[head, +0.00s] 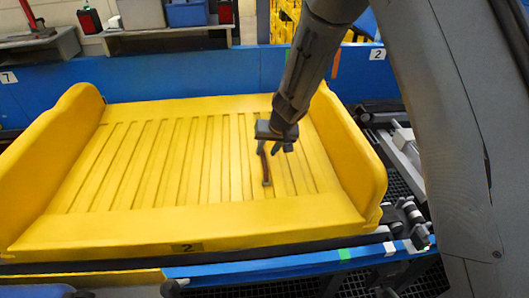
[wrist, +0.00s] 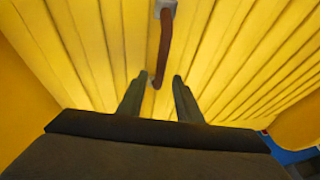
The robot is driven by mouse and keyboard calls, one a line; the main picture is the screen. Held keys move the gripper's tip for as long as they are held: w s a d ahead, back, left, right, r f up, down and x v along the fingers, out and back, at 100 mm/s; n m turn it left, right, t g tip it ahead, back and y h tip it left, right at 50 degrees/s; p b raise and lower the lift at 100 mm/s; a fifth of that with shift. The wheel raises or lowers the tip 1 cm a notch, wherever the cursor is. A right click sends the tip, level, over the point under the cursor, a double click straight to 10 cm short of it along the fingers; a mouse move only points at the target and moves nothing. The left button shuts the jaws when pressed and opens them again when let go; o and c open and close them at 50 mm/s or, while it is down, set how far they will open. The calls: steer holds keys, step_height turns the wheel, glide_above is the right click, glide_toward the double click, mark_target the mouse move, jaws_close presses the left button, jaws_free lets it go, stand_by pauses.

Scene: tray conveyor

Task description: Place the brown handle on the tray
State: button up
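The brown handle (wrist: 164,45) is a slim curved bar with grey ends. In the head view the handle (head: 265,170) appears against the ribbed floor of the yellow tray (head: 150,232), right of the middle. It seems to lie on the ribs. My gripper (head: 276,147) is over the tray at the handle's far end. In the wrist view my gripper (wrist: 160,75) has its two fingers apart, with a gap on both sides of the handle's near end. It is open and not closed on the handle. The height of the fingertips above the tray is hard to tell.
The tray has high rounded walls at left and right (head: 352,150). A blue conveyor rail (head: 300,265) runs along its front and a blue barrier (head: 190,72) behind it. The tray's left half is bare. Rollers and metal parts (head: 405,218) sit to the right.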

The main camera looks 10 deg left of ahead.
steer(key=s+d+r+m+t+h+p, duration=0.1)
steer(key=s+d+r+h, duration=0.15)
steer(key=d+r, duration=0.7)
steer(key=s+d+r+m+t+h+p, duration=0.1)
steer(key=s+d+r, duration=0.3)
steer(key=d+r, duration=0.55)
steer(key=s+d+g, duration=0.1)
steer(key=s+d, duration=0.3)
steer(key=s, duration=0.5)
steer(key=s+d+f+g, duration=0.1)
steer(key=s+d+g, duration=0.1)
steer(key=s+d, duration=0.3)
steer(key=s, duration=0.4)
steer(key=shift+d, duration=0.25)
steer(key=shift+f, duration=0.2)
step_height(320, 180, down, 8)
steer(key=g+b, duration=0.1)
steer(key=b, duration=0.5)
steer(key=shift+r+b, duration=0.15)
steer(key=shift+b, duration=0.15)
